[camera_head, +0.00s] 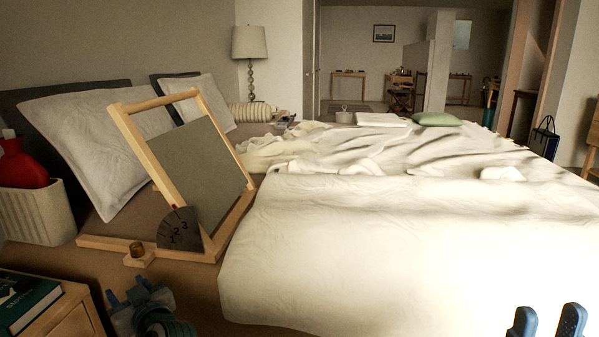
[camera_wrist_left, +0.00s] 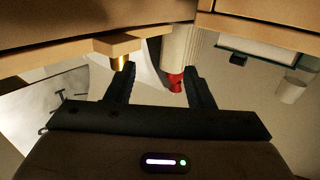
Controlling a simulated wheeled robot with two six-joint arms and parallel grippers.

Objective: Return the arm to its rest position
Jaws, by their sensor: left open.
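My left gripper (camera_head: 132,296) is low at the left in the head view, between the nightstand and the foot of the wooden frame. In the left wrist view its two dark fingers (camera_wrist_left: 162,85) are apart with nothing held between them. My right gripper (camera_head: 546,320) shows only its two dark blue fingertips at the bottom right, apart and empty, in front of the bed. The rest of the right arm is out of view.
A tilting wooden frame with a grey panel (camera_head: 200,165) and numbered dial (camera_head: 180,229) stands beside my left gripper. Its small brass knob (camera_head: 137,249) is close. A white basket (camera_head: 42,213) holds a red item (camera_head: 22,168). A nightstand (camera_head: 62,312) bears a book (camera_head: 25,300).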

